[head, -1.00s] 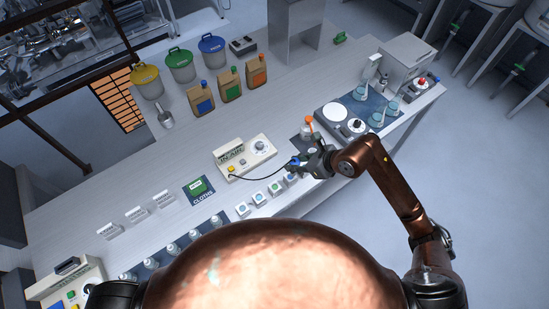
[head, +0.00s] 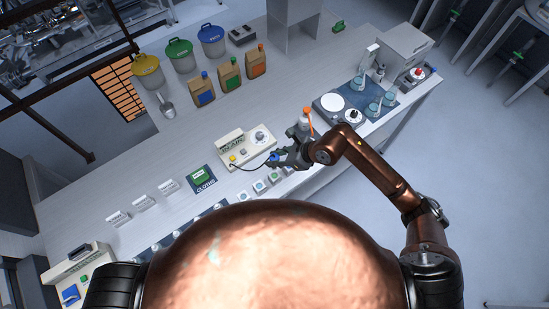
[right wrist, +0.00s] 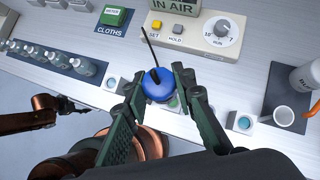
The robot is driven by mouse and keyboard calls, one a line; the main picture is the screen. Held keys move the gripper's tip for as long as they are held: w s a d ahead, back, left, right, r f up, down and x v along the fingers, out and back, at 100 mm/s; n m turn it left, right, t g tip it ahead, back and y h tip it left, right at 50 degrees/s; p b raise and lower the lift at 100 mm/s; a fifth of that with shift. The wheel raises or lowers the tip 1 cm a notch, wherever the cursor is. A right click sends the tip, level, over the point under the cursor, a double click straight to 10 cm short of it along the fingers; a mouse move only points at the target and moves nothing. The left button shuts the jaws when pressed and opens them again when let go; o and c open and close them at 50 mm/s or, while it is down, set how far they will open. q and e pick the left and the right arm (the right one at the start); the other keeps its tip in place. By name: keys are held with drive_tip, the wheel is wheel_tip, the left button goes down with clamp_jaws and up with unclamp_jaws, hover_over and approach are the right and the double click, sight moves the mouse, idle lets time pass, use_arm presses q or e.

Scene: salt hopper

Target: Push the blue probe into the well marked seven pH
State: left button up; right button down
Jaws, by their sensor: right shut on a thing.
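The blue probe (right wrist: 157,88) with its black cable is between the fingers of my right gripper (right wrist: 160,95), which is shut on it. In the head view the probe (head: 274,157) is a small blue spot in the right gripper (head: 279,160), close to the meter's front. The white well blocks stand in a row below; one (head: 260,187) shows left of the gripper. In the right wrist view a block (right wrist: 172,104) is partly hidden behind the probe, and another (right wrist: 241,121) stands to its right. I cannot read their marks.
The meter (right wrist: 208,32) reads IN AIR and stands just behind the probe. A bottle with an orange top (head: 308,122) and a cup (right wrist: 285,114) are to the right.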

drive_tip(key=shift+f+b, duration=2.35)
drive_tip(key=shift+f, duration=0.55)
drive_tip(key=shift+b, duration=0.55)
drive_tip(key=shift+f+b, duration=2.75)
drive_tip(key=shift+f, duration=0.35)
drive_tip(key=c, duration=1.5)
unclamp_jaws()
drive_tip(key=shift+c, duration=0.2)
drive_tip(key=o, duration=0.5)
drive_tip(key=shift+r, duration=0.1)
